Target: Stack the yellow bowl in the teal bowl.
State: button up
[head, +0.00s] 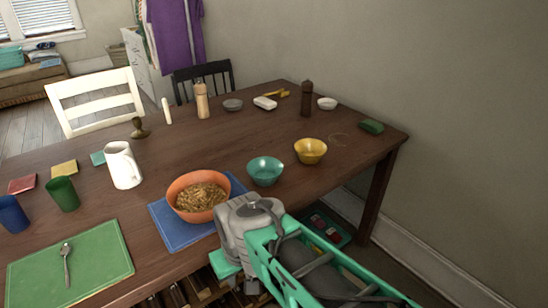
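The teal bowl (265,171) stands upright on the dark wooden table, right of the orange bowl, and looks empty. The yellow bowl (310,150) stands upright just to its right and slightly farther back, apart from it, and also looks empty. My gripper (233,247) is at the table's near edge, in front of and below both bowls, touching neither. Its fingertips do not show clearly, so I cannot tell its opening.
An orange bowl of food (198,196) on a blue mat (168,226) is close to my gripper. A white pitcher (122,165) stands left. A pepper mill (307,98) and white bowl (327,103) stand behind the yellow bowl. A green block (371,126) lies right.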

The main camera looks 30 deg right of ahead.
aim_at(265, 176)
jog(key=u, duration=3.35)
jog(key=k, duration=2.1)
jog(key=z, duration=0.45)
